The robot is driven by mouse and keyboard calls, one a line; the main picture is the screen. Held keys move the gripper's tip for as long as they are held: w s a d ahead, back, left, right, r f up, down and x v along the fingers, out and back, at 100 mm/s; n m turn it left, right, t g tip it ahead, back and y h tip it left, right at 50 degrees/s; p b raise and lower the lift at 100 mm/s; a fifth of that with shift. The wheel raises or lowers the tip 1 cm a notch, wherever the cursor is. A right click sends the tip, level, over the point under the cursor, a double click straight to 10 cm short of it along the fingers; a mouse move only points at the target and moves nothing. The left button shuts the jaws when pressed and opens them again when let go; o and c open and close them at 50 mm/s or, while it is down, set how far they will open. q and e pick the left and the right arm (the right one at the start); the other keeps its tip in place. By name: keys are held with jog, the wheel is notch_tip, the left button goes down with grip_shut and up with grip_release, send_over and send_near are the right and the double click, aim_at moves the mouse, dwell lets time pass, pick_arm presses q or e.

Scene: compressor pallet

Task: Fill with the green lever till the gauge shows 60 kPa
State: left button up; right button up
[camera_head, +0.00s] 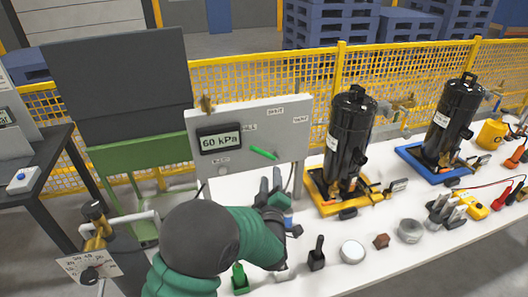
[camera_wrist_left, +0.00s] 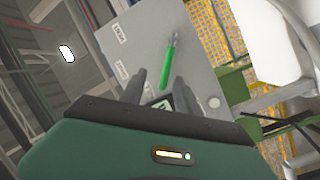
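The green lever (camera_head: 263,153) is on the front of a light grey panel (camera_head: 284,134), slanting down to the right in the head view. It also shows in the left wrist view (camera_wrist_left: 168,66), beyond my fingertips. The gauge (camera_head: 220,140) on the panel's left reads 60 kPa. My left gripper (camera_head: 273,186) is in front of the panel, below the lever. In the left wrist view its two fingers (camera_wrist_left: 155,88) stand apart with nothing held between them, and the lever appears clear of them. My right gripper is not in view.
Two black compressors stand right of the panel, one on a yellow base (camera_head: 322,203) and one on a blue base (camera_head: 414,163). Small parts and a black-handled tool (camera_head: 317,254) lie on the white table near my arm. A yellow mesh fence (camera_head: 235,81) runs behind.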

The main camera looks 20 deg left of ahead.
aim_at(265, 155)
pick_arm(q)
jog(key=w+a, duration=0.2)
jog(key=w, duration=0.1)
jog(key=w+a, duration=0.2)
jog(key=w, duration=0.2)
jog(key=w+a+f+p, duration=0.1)
jog(key=w+a, duration=0.2)
jog(key=shift+w+a, duration=0.1)
jog(key=shift+w, duration=0.2)
jog(key=shift+w+d+r, duration=0.15)
jog(key=shift+w+d, duration=0.75)
jog(key=shift+d, duration=0.45)
jog(key=shift+s+a, duration=0.1)
jog(key=shift+a, duration=0.45)
jog(key=c, duration=0.5)
jog(key=shift+a, duration=0.5)
grip_shut()
jog(key=shift+d, duration=0.45)
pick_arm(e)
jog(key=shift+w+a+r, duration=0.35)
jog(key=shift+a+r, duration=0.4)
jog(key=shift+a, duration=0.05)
pick_arm(q)
jog(key=shift+a, duration=0.15)
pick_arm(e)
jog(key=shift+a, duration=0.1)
